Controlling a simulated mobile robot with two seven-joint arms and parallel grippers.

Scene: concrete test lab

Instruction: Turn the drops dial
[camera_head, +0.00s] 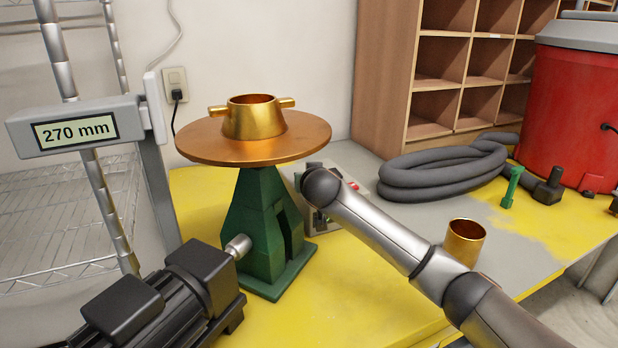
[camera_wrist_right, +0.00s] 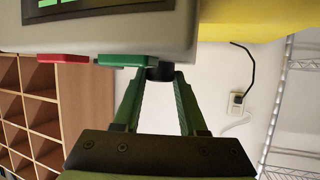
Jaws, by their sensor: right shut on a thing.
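A grey control box (camera_head: 325,219) stands on the table behind my right arm in the head view. In the right wrist view the control box (camera_wrist_right: 120,32) shows a green-lit display (camera_wrist_right: 60,5), a red button (camera_wrist_right: 63,59), a green button (camera_wrist_right: 126,60) and a dark round dial (camera_wrist_right: 160,73). My right gripper (camera_wrist_right: 160,80) has its green fingertips closed on either side of this dial. The dial's label and pointer cannot be seen. In the head view my right wrist hides much of the box and the dial. My left gripper is not in view.
Left of the box is a green stand (camera_head: 262,225) with a round copper-coloured plate (camera_head: 205,145) and brass ring (camera_head: 252,118). A black motor (camera_head: 160,310) and a "270 mm" display (camera_head: 75,132) are close. A brass cup (camera_head: 464,241) and grey hose (camera_head: 430,180) are at right.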

